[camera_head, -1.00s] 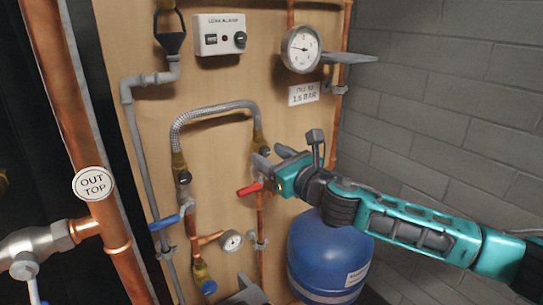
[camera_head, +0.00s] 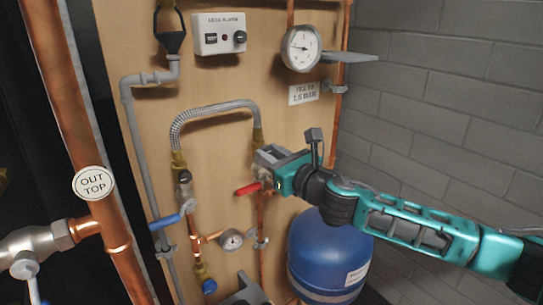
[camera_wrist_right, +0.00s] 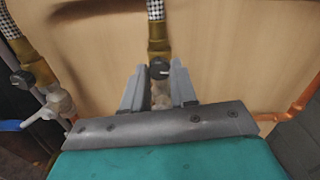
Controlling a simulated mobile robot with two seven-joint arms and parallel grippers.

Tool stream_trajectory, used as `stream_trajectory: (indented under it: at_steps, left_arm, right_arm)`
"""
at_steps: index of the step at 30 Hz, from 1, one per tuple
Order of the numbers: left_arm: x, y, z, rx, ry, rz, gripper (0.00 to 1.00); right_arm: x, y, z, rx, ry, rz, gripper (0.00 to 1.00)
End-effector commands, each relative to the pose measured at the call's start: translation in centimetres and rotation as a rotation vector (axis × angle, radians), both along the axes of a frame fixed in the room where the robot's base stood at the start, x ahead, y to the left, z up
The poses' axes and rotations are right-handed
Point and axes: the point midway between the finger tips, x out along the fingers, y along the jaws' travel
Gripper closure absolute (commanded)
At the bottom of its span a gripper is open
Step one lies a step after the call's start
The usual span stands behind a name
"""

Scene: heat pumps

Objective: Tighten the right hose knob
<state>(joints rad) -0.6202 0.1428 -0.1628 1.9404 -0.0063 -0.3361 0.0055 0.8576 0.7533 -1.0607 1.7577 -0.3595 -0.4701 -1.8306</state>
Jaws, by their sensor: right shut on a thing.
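The braided hose (camera_head: 212,110) arches between two brass fittings in the head view. The right brass fitting (camera_wrist_right: 158,38) shows in the right wrist view with its dark right hose knob (camera_wrist_right: 159,68) between my fingers. My right gripper (camera_head: 262,160) is at the right hose end, with its fingers on both sides of the knob and shut on it. In the wrist view my right gripper (camera_wrist_right: 159,85) hides the lower part of the fitting. The left hose knob (camera_head: 184,176) sits on the left fitting, apart from the gripper.
A red valve lever (camera_head: 248,189) lies just below my right gripper. A blue lever (camera_head: 164,222), a small gauge (camera_head: 231,240) and a blue tank (camera_head: 328,258) are lower down. A thick copper pipe (camera_head: 75,120) runs along the left.

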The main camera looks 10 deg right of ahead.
Motion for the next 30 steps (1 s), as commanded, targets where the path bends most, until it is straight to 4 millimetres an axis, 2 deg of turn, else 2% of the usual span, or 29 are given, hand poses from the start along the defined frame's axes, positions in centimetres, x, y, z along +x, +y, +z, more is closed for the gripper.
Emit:
stream_trajectory:
  at_steps: [11,30]
  left_arm:
    - [-0.27,0.0,-0.16,0.0,0.006,0.0,0.57]
    - [-0.35,0.01,-0.2,0.0,0.007,0.0,0.57]
  right_arm:
    - [-0.03,0.05,-0.07,0.099,0.041,0.001,1.0]
    - [-0.07,0.14,-0.06,0.632,0.26,0.0,1.0]
